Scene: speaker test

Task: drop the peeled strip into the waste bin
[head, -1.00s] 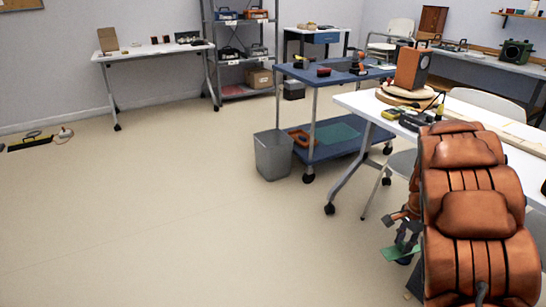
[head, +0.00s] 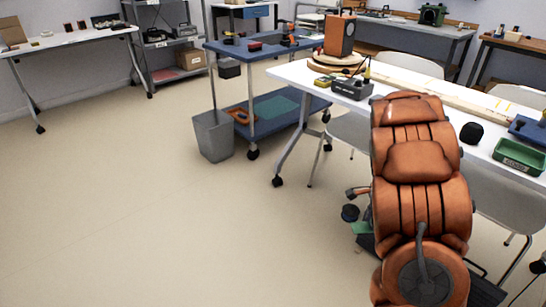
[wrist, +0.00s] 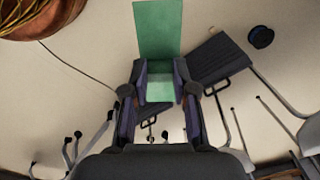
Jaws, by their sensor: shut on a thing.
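The waste bin (head: 213,137) is a grey, open-topped bin on the floor beside the blue cart, left of centre in the head view. The peeled strip (wrist: 157,30) is a flat green piece in the wrist view. My gripper (wrist: 158,75) is shut on it, with a dark finger on each side and the strip reaching out beyond the fingertips. In the head view my arm hides most of the gripper, and only a bit of green shows low beside it. The bin is well apart from the gripper, to its left in the head view.
The blue cart (head: 262,47) stands right behind the bin. A white table (head: 440,97) with a wooden speaker (head: 339,35) and a green tray (head: 519,157) is at the right, with chairs by it. A dark case (wrist: 214,58) lies below the gripper. The floor at left is open.

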